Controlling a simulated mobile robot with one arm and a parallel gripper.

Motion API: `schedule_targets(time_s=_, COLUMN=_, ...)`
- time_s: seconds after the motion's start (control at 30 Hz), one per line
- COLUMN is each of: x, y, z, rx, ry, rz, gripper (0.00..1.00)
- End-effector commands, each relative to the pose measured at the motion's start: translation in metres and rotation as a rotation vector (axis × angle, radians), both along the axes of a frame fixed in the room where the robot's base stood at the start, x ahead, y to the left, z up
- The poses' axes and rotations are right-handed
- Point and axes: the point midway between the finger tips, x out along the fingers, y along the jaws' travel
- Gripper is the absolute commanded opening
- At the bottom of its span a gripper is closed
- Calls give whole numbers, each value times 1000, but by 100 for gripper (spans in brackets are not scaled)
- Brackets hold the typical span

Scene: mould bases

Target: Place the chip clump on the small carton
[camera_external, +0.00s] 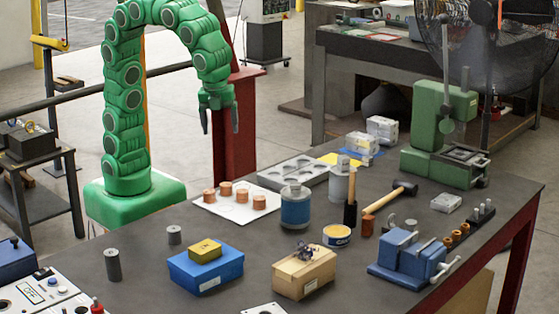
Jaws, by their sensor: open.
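The chip clump (306,250), a small dark tangle of metal shavings, rests on top of the small tan carton (291,284). The carton stands on the grey workbench near its front middle, with a pale label on its side. My gripper (221,130) hangs from the green arm with its fingers pointing down. It is open and empty, high up and well away from the clump and carton, towards the back left of them.
A blue box (188,279) with a yellow box (205,250) on it stands left of the carton. A blue-banded can (295,210), a yellow-topped tin (337,236) and a blue vise (405,257) are near. Copper pieces sit on a white sheet (230,218).

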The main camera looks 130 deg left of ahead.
Motion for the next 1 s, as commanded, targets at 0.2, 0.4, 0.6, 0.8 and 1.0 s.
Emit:
schedule_targets(time_s=0.2, x=-66, y=0, z=-15, rx=-25, ry=4, rz=198, gripper=77)
schedule_targets(time_s=0.4, x=-126, y=-2, z=-32, rx=-41, ry=11, rz=378, gripper=77)
schedule_targets(time_s=0.6, x=-186, y=-8, z=-55, rx=-54, ry=25, rz=550, gripper=77)
schedule_targets(time_s=0.8, x=-245, y=-16, z=-80, rx=-63, ry=43, rz=710, gripper=77)
schedule_targets(time_s=1.0, x=-284, y=-23, z=-99, rx=-65, ry=54, rz=817, gripper=77)
